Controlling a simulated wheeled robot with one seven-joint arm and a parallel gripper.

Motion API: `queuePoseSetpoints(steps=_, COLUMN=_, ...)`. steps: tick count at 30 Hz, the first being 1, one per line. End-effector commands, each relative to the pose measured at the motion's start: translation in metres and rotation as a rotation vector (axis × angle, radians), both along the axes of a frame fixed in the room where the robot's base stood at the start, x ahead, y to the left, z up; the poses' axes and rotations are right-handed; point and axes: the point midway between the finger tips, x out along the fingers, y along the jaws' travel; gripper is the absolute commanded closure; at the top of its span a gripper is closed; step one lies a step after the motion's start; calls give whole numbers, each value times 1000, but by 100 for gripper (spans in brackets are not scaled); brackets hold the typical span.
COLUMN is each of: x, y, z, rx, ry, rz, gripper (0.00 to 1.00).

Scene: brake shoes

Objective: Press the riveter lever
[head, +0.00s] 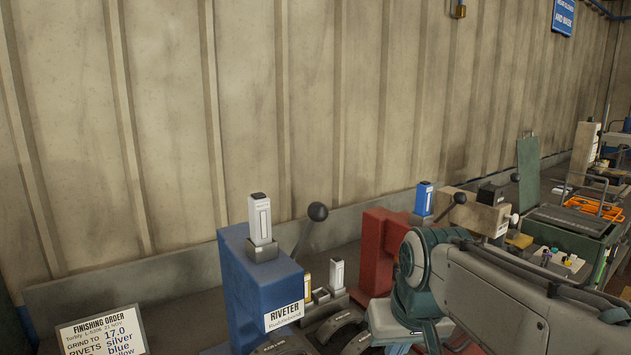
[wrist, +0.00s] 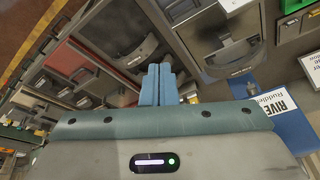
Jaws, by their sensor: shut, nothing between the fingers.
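The blue riveter (head: 245,290) stands at lower centre in the head view, with a "RIVETER" label (head: 284,316) on its front. Its lever, a thin rod with a black ball knob (head: 318,211), leans up and to the right. A silver cartridge (head: 260,220) stands upright on top. In the wrist view part of the blue riveter (wrist: 288,132) and its label show at the right edge; its lever is not visible there. My gripper (wrist: 161,70) shows its two blue fingers together, empty and apart from the riveter. In the head view my arm is at right and the fingers are hidden.
A red machine (head: 385,245) stands right of the riveter, bearing a blue cartridge (head: 423,198) and another black-knobbed lever (head: 460,198). A small rack of cartridges (head: 337,275) sits between them. An order card (head: 100,335) is at lower left. A corrugated wall (head: 290,100) closes the back.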

Motion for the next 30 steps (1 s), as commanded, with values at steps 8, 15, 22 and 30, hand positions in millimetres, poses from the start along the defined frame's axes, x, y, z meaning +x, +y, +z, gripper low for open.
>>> queuePoseSetpoints(steps=8, x=69, y=33, z=115, rx=28, ry=-65, rz=112, gripper=100)
queuePoseSetpoints(steps=15, x=114, y=69, z=202, rx=40, ry=-124, rz=217, gripper=100)
queuePoseSetpoints(steps=22, x=140, y=102, z=264, rx=42, ry=-171, rz=305, gripper=100)
queuePoseSetpoints(steps=30, x=149, y=119, z=290, rx=40, ry=-195, rz=350, gripper=100)
